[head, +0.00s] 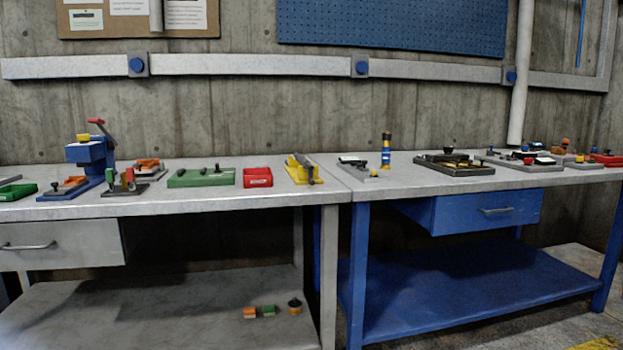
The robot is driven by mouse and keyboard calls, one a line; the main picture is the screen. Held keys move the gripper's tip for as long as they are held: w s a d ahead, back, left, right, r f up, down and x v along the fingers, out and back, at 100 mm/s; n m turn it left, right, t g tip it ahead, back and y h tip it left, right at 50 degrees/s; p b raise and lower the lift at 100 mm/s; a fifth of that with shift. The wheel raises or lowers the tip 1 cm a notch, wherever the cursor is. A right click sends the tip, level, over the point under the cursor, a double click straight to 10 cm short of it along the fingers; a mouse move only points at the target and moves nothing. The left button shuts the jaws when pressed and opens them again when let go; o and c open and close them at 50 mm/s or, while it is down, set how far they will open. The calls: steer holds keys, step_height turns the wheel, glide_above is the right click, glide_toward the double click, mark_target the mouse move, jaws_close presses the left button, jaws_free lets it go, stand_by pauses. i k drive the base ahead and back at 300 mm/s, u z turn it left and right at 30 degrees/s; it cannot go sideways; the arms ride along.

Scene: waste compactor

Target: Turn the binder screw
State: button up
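Two workbenches stand side by side with many small fixtures on top. I cannot tell for certain which one carries the binder screw. A grey plate with a dark knob (357,168) lies near the left end of the right bench. A dark tray-like fixture with a black knob (453,163) sits at that bench's middle. A blue press with a red-tipped lever (92,158) stands on the left bench. My gripper is not in view.
The left bench (225,199) also holds a green block (201,178), a red bin (257,178) and a yellow fixture (302,169). A blue-and-yellow cylinder (386,151) stands on the right bench (420,181). A light vertical pipe (521,75) rises behind it. Small parts lie on the left lower shelf.

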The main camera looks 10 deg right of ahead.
mark_target(306, 165)
steer(key=z, duration=0.8)
steer(key=i, duration=0.65)
steer(key=u, duration=0.8)
